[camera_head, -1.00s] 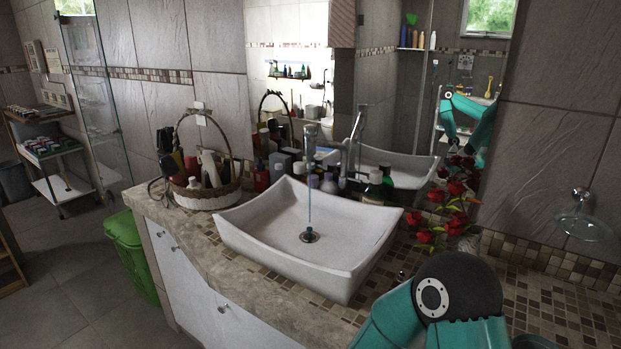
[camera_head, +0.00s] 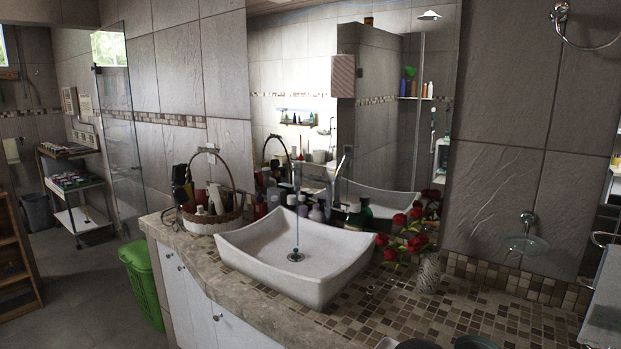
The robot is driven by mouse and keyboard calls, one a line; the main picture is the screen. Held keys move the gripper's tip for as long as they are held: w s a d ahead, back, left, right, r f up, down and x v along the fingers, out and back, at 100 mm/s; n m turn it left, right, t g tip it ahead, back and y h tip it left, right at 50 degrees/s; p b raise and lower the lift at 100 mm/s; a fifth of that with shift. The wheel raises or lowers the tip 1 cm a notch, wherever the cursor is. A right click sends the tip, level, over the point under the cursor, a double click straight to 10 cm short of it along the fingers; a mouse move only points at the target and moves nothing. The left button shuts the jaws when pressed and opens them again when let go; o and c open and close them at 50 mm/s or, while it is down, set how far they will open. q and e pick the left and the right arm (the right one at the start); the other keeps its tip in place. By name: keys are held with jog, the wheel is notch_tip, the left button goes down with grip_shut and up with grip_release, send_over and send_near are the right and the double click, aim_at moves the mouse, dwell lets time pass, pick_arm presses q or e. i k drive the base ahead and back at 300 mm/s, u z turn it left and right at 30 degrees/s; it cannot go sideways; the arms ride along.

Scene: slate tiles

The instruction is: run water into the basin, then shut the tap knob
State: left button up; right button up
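The white square basin (camera_head: 250,245) sits on the mosaic counter below the mirror. A chrome tap (camera_head: 333,186) stands at its back edge, with its spout over the bowl. A thin, clear stream (camera_head: 297,225) seems to fall from the spout to the dark drain (camera_head: 296,256). The basin floor looks bare, with no clear pool. I cannot make out the tap knob apart from the tap body and its reflection. Neither of my grippers shows in this view.
A wicker basket of bottles (camera_head: 212,221) stands left of the basin. Small bottles (camera_head: 365,217) crowd behind it. Red roses (camera_head: 408,240) in a glass vase (camera_head: 428,274) stand to the right. The mosaic counter (camera_head: 470,318) in front of the vase is mostly clear.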

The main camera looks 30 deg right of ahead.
aim_at(295, 165)
jog(key=z, duration=0.05)
jog(key=k, duration=0.5)
jog(key=u, duration=0.4)
jog(key=i, duration=2.05)
jog(key=z, duration=0.85)
